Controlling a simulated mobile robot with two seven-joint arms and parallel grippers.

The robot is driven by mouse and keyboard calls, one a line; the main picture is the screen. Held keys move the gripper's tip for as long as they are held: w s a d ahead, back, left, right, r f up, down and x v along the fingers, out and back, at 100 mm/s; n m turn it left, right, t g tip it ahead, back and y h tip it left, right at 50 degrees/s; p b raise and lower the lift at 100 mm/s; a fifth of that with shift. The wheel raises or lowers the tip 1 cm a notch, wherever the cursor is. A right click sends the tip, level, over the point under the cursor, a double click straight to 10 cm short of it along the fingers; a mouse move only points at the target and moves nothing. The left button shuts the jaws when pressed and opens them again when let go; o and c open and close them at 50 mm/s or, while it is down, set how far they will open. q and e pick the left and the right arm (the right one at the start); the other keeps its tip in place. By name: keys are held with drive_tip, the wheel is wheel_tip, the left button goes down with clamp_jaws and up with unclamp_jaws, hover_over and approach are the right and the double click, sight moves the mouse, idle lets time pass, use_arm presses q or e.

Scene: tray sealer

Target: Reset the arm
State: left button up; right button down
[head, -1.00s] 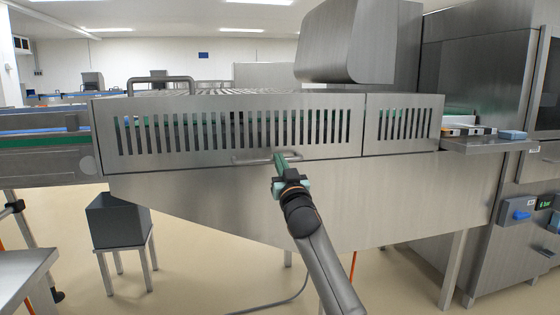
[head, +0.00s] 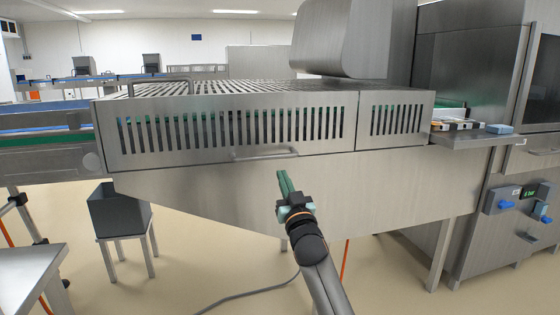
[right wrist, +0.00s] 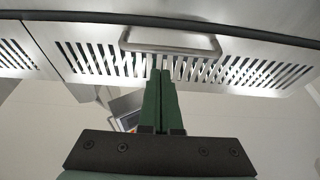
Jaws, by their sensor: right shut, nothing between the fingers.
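My right gripper (head: 284,184) is in front of the steel tray sealer (head: 330,190), below the bar handle (head: 264,154) of its slotted guard (head: 230,130). Its green fingers are together with nothing between them. The right wrist view shows the fingers (right wrist: 160,85) side by side, pointing toward the handle (right wrist: 170,42), which looks apart from them. My left gripper is not in view.
A dark grey bin (head: 118,212) stands on a small stool at the left. A steel table (head: 25,270) is at the lower left. A side shelf (head: 475,136) with small packs and control boxes (head: 505,200) are at the right.

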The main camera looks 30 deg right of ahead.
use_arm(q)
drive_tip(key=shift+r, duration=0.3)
use_arm(e)
drive_tip(key=shift+s+a+f, duration=0.2)
drive_tip(key=shift+s+f, duration=0.45)
drive_tip(key=shift+f, duration=0.15)
